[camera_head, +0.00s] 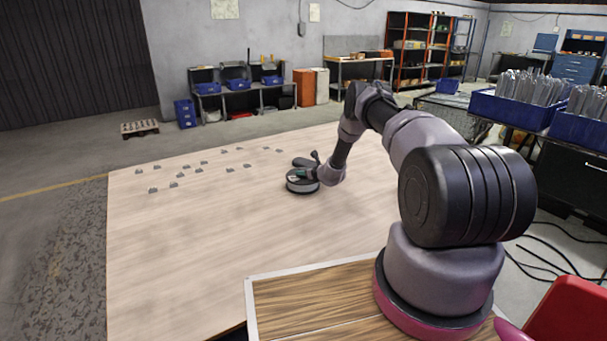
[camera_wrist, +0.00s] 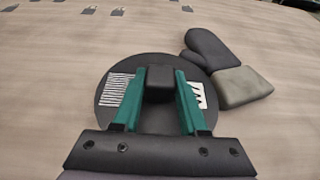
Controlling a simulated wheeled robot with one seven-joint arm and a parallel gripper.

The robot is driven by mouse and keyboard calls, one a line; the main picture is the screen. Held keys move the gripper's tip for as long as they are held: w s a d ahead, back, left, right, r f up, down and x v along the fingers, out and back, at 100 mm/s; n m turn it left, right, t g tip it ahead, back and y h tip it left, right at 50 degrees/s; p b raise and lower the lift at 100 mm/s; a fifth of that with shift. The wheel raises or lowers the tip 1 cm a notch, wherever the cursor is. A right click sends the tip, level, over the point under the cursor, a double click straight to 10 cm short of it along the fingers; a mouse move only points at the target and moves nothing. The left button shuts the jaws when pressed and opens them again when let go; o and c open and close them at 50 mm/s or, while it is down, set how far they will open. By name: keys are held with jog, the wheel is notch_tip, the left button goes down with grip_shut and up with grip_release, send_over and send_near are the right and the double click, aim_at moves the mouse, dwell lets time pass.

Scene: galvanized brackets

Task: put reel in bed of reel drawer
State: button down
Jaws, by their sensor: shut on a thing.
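The reel (camera_head: 302,185) is a dark round disc with a pale side band, at the far right part of the wooden table. In the wrist view the reel (camera_wrist: 122,112) shows a striped white label, a second white label and a raised black block at its middle. My gripper (camera_wrist: 160,82) has green fingers, one on each side of that block, and is shut on it. In the head view my gripper (camera_head: 305,172) is over the reel. I cannot tell whether the reel touches the tabletop. I cannot make out a reel drawer in either view.
A dark mitten with a grey cuff (camera_wrist: 240,86) lies close beside the reel on the right in the wrist view. Several small grey brackets (camera_head: 174,185) are scattered over the table's far left. The near-left tabletop (camera_head: 200,260) is clear.

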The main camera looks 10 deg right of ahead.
jog(key=shift+f, duration=0.15)
jog(key=c, duration=0.9)
grip_release()
jog(key=shift+f, duration=0.2)
jog(key=o, duration=0.5)
jog(key=shift+c, duration=0.2)
jog(key=shift+r, duration=0.15)
